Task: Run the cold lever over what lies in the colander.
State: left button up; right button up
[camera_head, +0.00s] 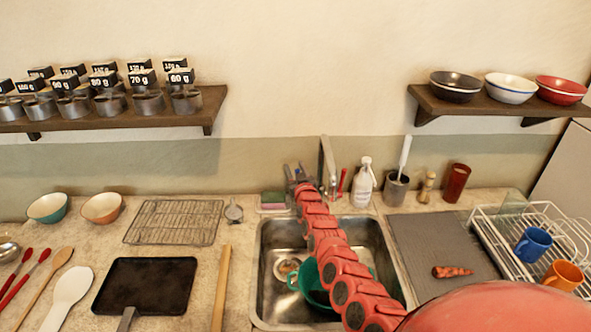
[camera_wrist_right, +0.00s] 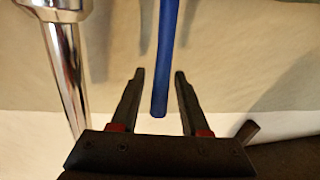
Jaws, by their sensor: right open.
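The blue lever (camera_wrist_right: 161,85) hangs into the gap between the fingers of my right gripper (camera_wrist_right: 159,73) in the right wrist view; the fingers are open, with space on both sides of it. In the head view my right gripper (camera_head: 294,172) is at the back of the sink, left of the chrome tap (camera_head: 328,165). A red lever (camera_head: 341,182) is right of the tap. The green colander (camera_head: 310,287) sits in the sink, partly covered by my right arm; its contents cannot be made out. My left gripper is out of view.
The steel sink (camera_head: 265,308) has a soap bottle (camera_head: 363,183) and a brush holder (camera_head: 396,189) behind its right side. A dish rack (camera_head: 500,225) and grey mat (camera_head: 430,235) are to the right. A wire rack (camera_head: 175,222) and black pan (camera_head: 147,285) are to the left.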

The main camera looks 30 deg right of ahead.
grip_shut()
dwell(1.4)
